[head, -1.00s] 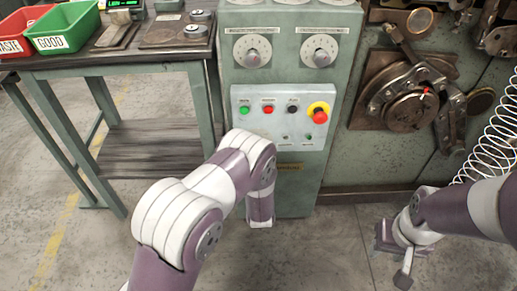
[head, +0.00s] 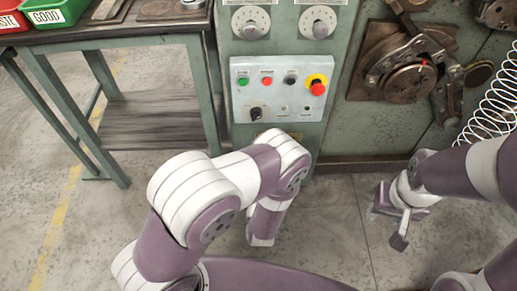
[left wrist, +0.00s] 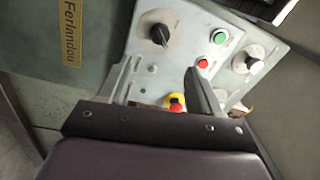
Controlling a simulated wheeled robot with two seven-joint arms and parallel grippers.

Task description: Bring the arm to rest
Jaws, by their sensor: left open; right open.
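My left arm (head: 200,195) comes in from the lower left in front of the control panel (head: 300,75), its forearm bent down and clear of the panel face. Its jaws are not distinguishable in the head view. In the left wrist view, my left gripper (left wrist: 165,85) is open and empty, with the panel beyond the fingers. The black selector knob (left wrist: 160,35) and the yellow-and-red emergency stop (left wrist: 175,102) show there. My right gripper (head: 386,226) is open and empty over the floor at the right, its fingers pointing down.
A green-legged bench (head: 125,45) with a green GOOD bin (head: 55,12) and a red WASTE bin (head: 12,20) stands at the left. The coiler head (head: 405,80) and a white spring coil (head: 490,110) are at the right. Bare floor (head: 330,225) lies between my arms.

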